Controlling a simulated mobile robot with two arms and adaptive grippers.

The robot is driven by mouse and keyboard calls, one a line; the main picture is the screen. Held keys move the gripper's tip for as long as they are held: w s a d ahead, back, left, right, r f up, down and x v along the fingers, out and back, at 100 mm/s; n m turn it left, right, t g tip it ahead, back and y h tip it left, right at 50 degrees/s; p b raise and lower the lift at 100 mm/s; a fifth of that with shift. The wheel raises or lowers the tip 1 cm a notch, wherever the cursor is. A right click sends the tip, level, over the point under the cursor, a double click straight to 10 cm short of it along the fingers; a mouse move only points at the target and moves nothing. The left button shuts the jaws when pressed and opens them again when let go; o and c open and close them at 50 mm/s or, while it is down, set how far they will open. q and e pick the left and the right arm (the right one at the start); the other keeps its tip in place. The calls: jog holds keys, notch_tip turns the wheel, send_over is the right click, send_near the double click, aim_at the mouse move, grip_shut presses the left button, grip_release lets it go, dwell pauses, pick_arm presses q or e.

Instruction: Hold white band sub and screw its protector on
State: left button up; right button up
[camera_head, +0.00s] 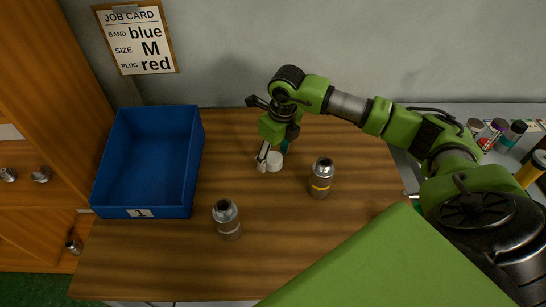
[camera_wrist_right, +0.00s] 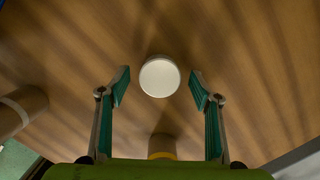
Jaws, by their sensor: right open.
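A white round cap (camera_head: 274,162), which looks like the protector, sits on the wooden table. My right gripper (camera_head: 272,154) is above it, fingers pointing down, open. In the right wrist view, the cap (camera_wrist_right: 159,77) shows between and just beyond the two separated fingertips (camera_wrist_right: 159,86), touching neither. A grey metal sub (camera_head: 228,219) stands upright nearer the front; its band looks pale, but its colour is hard to tell. Another grey sub with a yellow band (camera_head: 321,178) stands upright right of the cap. My left gripper is not in view.
A blue tray (camera_head: 147,212), empty and labelled 1, stands on the left. A job card (camera_head: 140,39) on the wall reads band blue, size M, plug red. Wooden shelves at far left hold metal parts (camera_head: 41,174). Several coloured containers (camera_head: 492,133) stand at the right.

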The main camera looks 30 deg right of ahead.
jog(key=shift+f, duration=0.25)
jog(key=shift+c, duration=0.3)
jog(key=c, duration=1)
